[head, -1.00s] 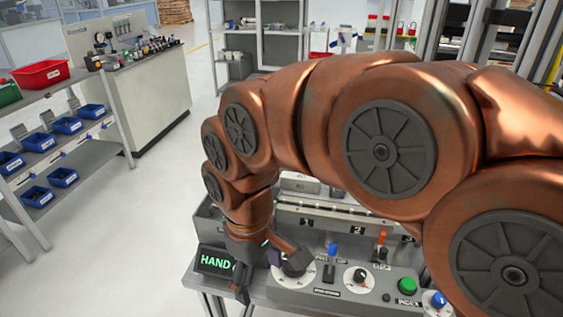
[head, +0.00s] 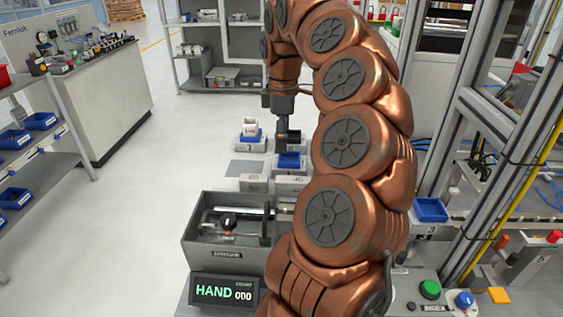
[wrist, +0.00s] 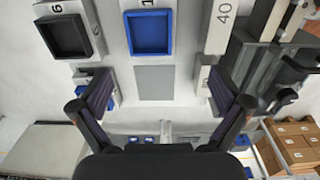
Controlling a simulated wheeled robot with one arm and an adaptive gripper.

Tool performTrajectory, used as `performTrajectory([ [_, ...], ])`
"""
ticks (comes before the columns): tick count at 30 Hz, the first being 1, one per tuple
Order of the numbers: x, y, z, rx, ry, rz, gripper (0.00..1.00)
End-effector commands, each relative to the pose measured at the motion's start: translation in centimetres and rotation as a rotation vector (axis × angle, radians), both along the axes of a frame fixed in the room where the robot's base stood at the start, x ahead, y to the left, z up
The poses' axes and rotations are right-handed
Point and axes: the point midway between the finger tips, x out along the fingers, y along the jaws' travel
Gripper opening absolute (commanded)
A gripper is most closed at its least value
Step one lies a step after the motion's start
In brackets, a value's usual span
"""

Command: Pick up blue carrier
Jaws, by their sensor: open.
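An empty blue carrier (head: 290,160) stands on a light base among the low stands beyond the grey machine box. In the wrist view the blue carrier (wrist: 150,33) is near the top middle, on a base marked 1. My gripper (head: 288,136) points down close to that carrier in the head view. In the wrist view my gripper (wrist: 158,92) is open and empty, its fingers spread apart below the carrier, which is not between them. Another blue carrier (head: 249,138), holding a white part, is left of my gripper in the head view.
A dark tray (wrist: 68,36) stands left of the blue carrier in the wrist view. One more blue tray (head: 431,209) is at the right, near metal posts.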

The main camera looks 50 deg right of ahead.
Motion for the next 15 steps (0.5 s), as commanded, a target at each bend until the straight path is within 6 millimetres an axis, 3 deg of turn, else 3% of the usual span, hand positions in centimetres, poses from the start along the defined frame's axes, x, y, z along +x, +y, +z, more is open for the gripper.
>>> performTrajectory([
  [5, -0.6, -2.1, -0.7, 0.003, 0.012, -0.009, 1.0],
  [15, -0.8, -2.3, -2.8, 0.006, 0.015, -0.008, 1.0],
])
